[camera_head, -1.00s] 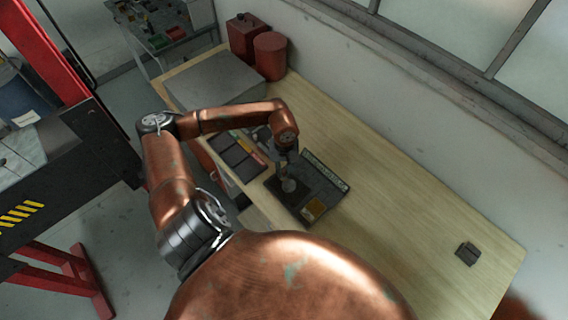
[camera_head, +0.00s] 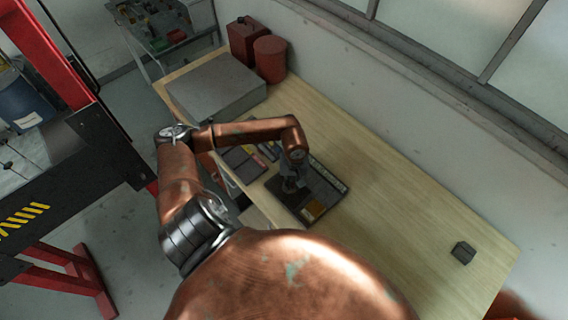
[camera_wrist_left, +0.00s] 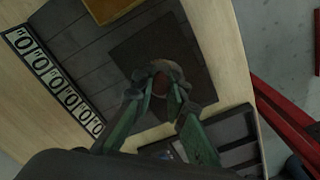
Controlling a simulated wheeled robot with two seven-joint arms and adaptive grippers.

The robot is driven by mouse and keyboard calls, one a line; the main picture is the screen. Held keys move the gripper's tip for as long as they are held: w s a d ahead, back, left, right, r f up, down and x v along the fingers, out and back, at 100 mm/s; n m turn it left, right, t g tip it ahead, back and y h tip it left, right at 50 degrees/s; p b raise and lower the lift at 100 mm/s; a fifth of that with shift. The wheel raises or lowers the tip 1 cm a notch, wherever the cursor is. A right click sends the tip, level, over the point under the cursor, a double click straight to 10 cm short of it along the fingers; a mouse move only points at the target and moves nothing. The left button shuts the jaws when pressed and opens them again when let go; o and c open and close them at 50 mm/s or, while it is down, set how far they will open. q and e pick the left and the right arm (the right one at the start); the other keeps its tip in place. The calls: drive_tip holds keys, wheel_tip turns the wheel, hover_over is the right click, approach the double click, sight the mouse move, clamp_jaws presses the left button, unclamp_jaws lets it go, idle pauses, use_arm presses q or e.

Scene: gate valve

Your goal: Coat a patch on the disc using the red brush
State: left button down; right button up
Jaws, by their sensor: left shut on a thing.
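My left gripper (camera_head: 293,172) is over the dark tray (camera_head: 326,181) on the bench. In the left wrist view its green fingers (camera_wrist_left: 160,88) are shut on a small reddish-brown thing, seemingly the red brush (camera_wrist_left: 159,84) seen end-on. Behind the fingertips, the pale rim of the round disc (camera_wrist_left: 171,68) shows over a dark square pad (camera_wrist_left: 196,77). The fingers hide most of the disc. In the head view the disc (camera_head: 289,186) is a small grey patch under the gripper. I cannot tell whether the brush touches it. My right gripper is not in view.
Another dark tray (camera_head: 241,163) lies to the left. A grey slab (camera_head: 215,90), red can (camera_head: 270,58) and red box (camera_head: 248,40) stand farther back. A small dark block (camera_head: 463,252) sits right; the bench between is clear.

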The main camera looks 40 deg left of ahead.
use_arm(q)
drive_tip(key=shift+w+a+f+b, duration=0.15)
drive_tip(key=shift+a+b, duration=0.4)
drive_tip(key=shift+a, duration=0.65)
drive_tip(key=shift+w+a+r+b, duration=0.1)
drive_tip(key=shift+a+b, duration=0.4)
drive_tip(key=shift+a, duration=0.65)
drive_tip(key=shift+r, duration=0.35)
drive_tip(key=shift+a+r+p, duration=0.1)
drive_tip(key=shift+r+p, duration=0.3)
drive_tip(key=shift+r, duration=0.4)
wheel_tip(320, 180, up, 6)
drive_tip(key=shift+f+p, duration=0.1)
drive_tip(key=shift+p, duration=0.75)
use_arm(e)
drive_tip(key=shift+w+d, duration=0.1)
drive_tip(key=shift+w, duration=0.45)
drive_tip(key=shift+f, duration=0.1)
